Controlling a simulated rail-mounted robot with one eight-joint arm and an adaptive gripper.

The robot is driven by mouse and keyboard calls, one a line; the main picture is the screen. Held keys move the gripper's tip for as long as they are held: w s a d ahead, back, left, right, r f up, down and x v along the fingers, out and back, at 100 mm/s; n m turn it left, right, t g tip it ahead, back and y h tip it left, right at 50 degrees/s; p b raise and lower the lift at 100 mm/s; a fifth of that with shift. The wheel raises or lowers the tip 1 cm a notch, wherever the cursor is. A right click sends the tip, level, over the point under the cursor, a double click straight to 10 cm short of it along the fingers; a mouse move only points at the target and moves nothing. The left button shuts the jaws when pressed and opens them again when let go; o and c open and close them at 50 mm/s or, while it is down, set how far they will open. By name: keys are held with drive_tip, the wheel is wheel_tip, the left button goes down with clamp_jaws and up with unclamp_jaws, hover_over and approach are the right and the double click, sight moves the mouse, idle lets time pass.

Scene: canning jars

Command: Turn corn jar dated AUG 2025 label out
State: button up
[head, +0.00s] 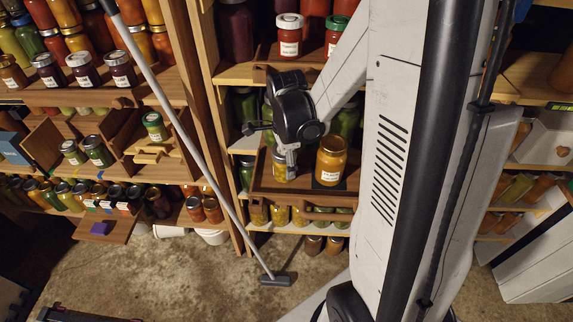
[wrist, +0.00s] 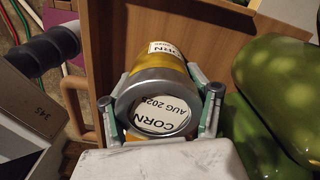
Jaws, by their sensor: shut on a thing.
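The corn jar (wrist: 160,63) has yellow contents and a silver lid. My gripper (wrist: 160,104) is shut on the jar near the lid, one finger on each side. In the head view my gripper (head: 290,168) reaches down into a wooden shelf bay, and the jar (head: 279,172) shows partly behind it. Its side label cannot be read there.
A labelled orange jar (head: 331,160) stands on a dark mat right of my gripper. A grey pole (head: 190,140) leans at left.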

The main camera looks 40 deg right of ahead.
idle(0.3)
drive_tip(key=n+b, duration=0.1)
drive_tip(key=n, duration=0.3)
drive_tip(key=shift+w+n, duration=0.1)
drive_tip(key=shift+n, duration=0.3)
drive_tip(key=shift+f+n+b, duration=0.1)
drive_tip(key=shift+n+b, duration=0.2)
drive_tip(key=shift+b, duration=0.05)
drive_tip(key=n+b, duration=0.1)
drive_tip(key=n, duration=0.3)
drive_tip(key=shift+w, duration=0.1)
drive_tip(key=shift+n, duration=0.7)
drive_tip(key=n+b, duration=0.1)
drive_tip(key=n, duration=0.2)
